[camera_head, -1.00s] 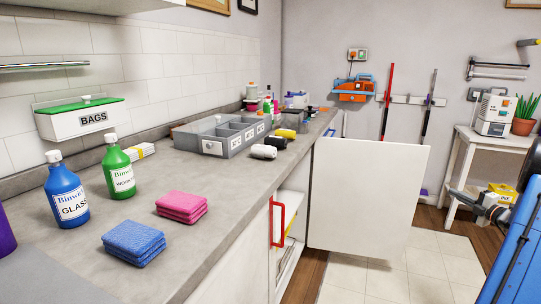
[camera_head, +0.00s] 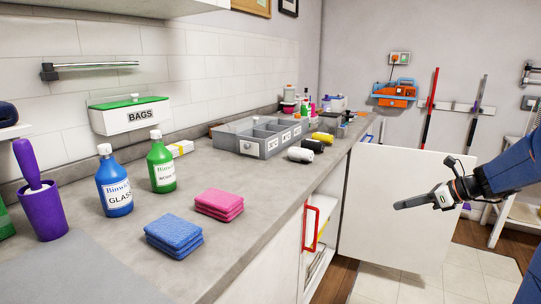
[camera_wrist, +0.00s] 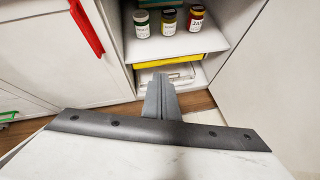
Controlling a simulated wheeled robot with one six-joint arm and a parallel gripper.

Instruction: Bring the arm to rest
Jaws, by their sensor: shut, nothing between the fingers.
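My gripper (camera_head: 398,205) is at the right of the head view, with its dark fingers shut, empty and pointing left. It shows in front of the open white cabinet door (camera_head: 385,190), and I cannot tell how close it is to it. In the wrist view the shut fingers (camera_wrist: 160,98) point toward the open cabinet, whose shelf (camera_wrist: 190,45) shows beyond them. Nothing is between them. My blue arm comes in from the right edge.
Jars (camera_wrist: 168,19) stand on the cabinet shelf. A red handle (camera_head: 310,228) sits on the cabinet front. The counter holds a blue bottle (camera_head: 115,185), a green bottle (camera_head: 162,168), pink cloths (camera_head: 219,204), blue cloths (camera_head: 174,236) and a grey divided tray (camera_head: 262,148). Tiled floor is clear below my gripper.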

